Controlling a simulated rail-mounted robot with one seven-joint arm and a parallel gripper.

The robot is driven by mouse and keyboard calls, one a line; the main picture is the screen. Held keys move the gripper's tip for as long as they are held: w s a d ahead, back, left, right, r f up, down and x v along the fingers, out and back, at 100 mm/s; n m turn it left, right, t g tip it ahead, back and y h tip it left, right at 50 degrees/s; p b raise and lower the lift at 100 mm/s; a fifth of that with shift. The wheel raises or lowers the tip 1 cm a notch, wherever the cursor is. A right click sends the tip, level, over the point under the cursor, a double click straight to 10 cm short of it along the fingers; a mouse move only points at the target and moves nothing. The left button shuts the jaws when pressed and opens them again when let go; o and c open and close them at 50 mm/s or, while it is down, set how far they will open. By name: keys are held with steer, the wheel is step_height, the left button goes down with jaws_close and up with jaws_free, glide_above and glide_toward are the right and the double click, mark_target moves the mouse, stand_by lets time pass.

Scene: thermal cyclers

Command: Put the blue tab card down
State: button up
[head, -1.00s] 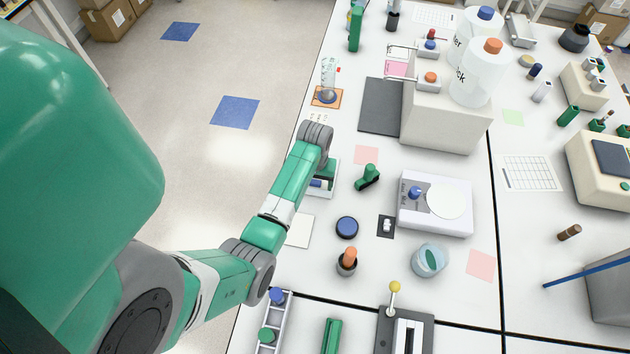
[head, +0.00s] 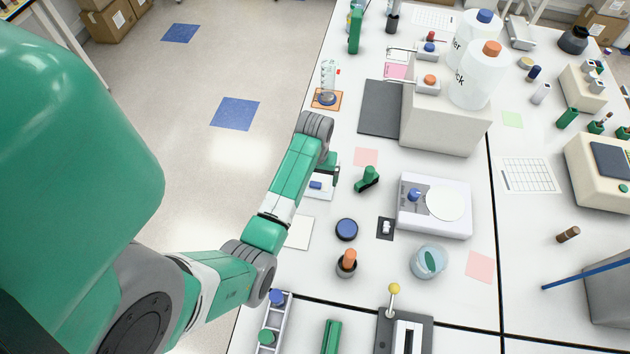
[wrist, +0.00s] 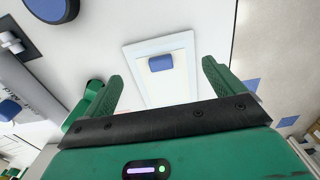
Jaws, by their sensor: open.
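The blue tab card (wrist: 172,88) lies flat in a pale rectangular frame (wrist: 133,62) on the white bench. Its blue tab (wrist: 160,62) stands up near one end and also shows in the head view (head: 317,185). My gripper (wrist: 162,74) is open and empty, with its green fingers spread to either side of the card and apart from the tab. In the head view my gripper (head: 330,170) is just above the card, partly hidden by my wrist. The gripper body covers the card's near end in the wrist view.
A green upright object (head: 367,178) stands close to the right of my gripper. A blue round disc (head: 346,229), a white balance (head: 434,205) and a dark mat (head: 382,108) are nearby. The bench's left edge and open floor lie close to the left.

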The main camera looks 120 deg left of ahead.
step_height(320, 180, up, 8)
stand_by(0.5)
